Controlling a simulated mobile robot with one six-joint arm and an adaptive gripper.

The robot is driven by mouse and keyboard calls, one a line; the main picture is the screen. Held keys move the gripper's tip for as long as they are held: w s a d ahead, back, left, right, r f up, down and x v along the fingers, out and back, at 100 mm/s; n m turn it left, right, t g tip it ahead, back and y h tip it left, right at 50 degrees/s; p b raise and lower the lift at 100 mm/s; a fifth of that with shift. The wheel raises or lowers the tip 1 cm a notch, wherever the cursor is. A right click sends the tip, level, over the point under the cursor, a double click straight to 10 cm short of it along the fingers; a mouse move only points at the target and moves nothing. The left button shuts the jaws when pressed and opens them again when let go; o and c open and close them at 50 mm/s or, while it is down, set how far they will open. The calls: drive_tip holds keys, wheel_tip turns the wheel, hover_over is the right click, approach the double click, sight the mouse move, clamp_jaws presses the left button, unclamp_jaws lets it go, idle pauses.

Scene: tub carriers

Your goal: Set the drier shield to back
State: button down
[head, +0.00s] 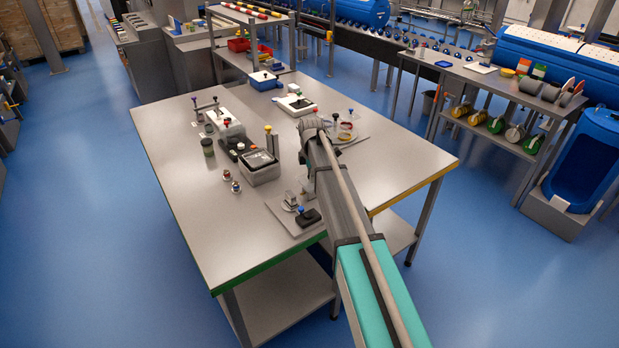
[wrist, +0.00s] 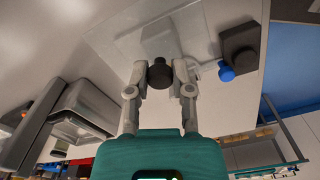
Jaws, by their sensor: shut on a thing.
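My gripper (wrist: 159,82) is shut on a dark round knob (wrist: 158,73) in the wrist view, one finger on each side of it. Around the knob is a pale, clear-looking panel (wrist: 125,38), which seems to be the drier shield; its edges are faint. Which position the shield is in, I cannot tell.
A dark block with a blue knob (wrist: 227,72) is close beside the gripper; the blue knob (head: 300,210) also shows in the head view. A grey box-shaped device (head: 260,168) stands left of my arm. The table's (head: 230,243) front left is clear.

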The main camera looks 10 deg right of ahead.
drive_tip(key=shift+w+d, duration=0.2)
drive_tip(key=shift+c, duration=2.4)
unclamp_jaws()
drive_tip(key=shift+s, duration=0.1)
